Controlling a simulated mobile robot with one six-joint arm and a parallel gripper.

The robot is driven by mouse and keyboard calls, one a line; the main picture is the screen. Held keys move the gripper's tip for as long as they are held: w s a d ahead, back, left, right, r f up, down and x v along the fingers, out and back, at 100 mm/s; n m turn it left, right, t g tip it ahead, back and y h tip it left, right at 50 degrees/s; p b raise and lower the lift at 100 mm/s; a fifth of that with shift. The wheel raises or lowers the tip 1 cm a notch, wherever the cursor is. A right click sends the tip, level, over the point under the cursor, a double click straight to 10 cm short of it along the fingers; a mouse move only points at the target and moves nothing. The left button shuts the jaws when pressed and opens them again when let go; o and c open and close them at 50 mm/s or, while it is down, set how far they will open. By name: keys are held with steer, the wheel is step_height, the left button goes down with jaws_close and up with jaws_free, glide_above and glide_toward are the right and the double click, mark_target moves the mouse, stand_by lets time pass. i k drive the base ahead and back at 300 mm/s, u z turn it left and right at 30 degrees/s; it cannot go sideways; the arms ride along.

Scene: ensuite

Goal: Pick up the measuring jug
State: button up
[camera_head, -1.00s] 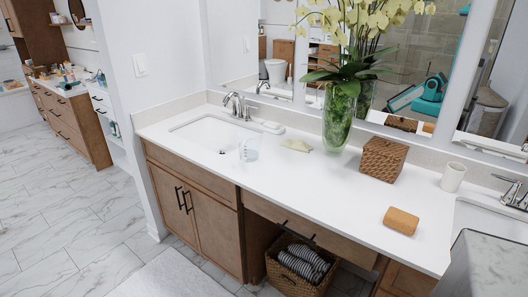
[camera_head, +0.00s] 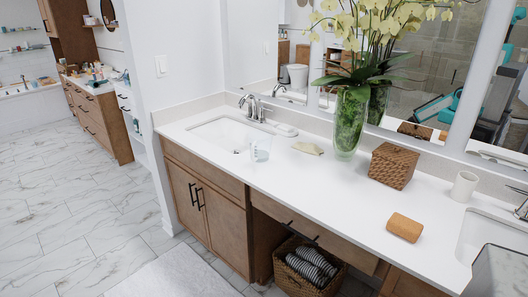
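The measuring jug (camera_head: 261,149) is a small clear vessel with faint bluish markings. It stands upright on the white countertop (camera_head: 310,186), at the front right edge of the left sink (camera_head: 222,132). Nothing touches it from my side. My gripper is not in view, so its state does not show.
A glass vase with orchids (camera_head: 350,122) stands behind and right of the jug. A pale folded item (camera_head: 307,148), a woven box (camera_head: 393,165), a tan block (camera_head: 404,227) and a white cup (camera_head: 464,186) are along the counter. A basket (camera_head: 309,265) sits below. The floor at left is clear.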

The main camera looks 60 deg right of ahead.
mark_target(260, 141)
steer(key=u, duration=0.1)
steer(key=i, duration=0.95)
steer(key=z, duration=0.05)
